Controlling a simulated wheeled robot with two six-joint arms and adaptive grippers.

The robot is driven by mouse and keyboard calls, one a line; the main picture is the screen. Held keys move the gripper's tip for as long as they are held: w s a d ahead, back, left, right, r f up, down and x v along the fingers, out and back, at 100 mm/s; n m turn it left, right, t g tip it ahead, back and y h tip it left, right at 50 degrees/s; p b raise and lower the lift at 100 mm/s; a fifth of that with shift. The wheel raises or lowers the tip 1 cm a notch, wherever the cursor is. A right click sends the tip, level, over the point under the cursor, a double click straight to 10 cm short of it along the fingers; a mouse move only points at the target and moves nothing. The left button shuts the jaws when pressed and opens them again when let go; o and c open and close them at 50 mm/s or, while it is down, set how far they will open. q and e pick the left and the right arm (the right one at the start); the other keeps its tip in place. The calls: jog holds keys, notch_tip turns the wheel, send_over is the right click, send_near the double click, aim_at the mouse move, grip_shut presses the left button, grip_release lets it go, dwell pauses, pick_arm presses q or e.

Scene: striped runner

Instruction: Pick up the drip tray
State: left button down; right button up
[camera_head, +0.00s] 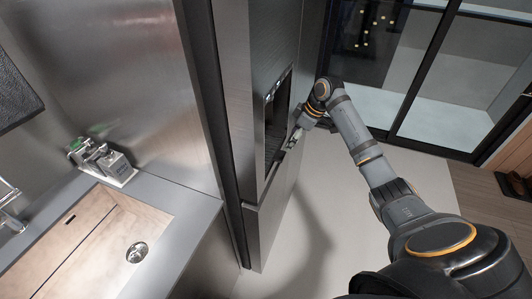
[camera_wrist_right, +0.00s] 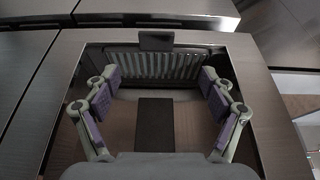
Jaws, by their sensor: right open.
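The drip tray (camera_wrist_right: 156,66) is a grey ribbed piece in the recess of the refrigerator's dispenser (camera_head: 276,120). No contact with the tray can be made out. In the head view the right gripper (camera_head: 295,138) is at the dispenser opening, and the tray cannot be made out there. My left gripper is not in view.
The tall steel refrigerator door (camera_head: 232,90) surrounds the dispenser. A dark flat panel (camera_wrist_right: 155,125) shows inside the recess. A counter with a sink (camera_head: 88,245) stands at the left, with a small grey item (camera_head: 108,163) behind it. Pale floor (camera_head: 340,215) is clear below the arm.

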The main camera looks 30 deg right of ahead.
aim_at(280, 155)
jog(key=x, duration=0.3)
jog(key=p+x, duration=0.1)
jog(key=x, duration=0.2)
jog(key=p+x, duration=0.1)
jog(key=x, duration=0.2)
jog(key=shift+w+d+f, duration=0.2)
jog(key=shift+w+f, duration=0.05)
jog(key=c, duration=1.4)
jog(key=shift+r, duration=0.15)
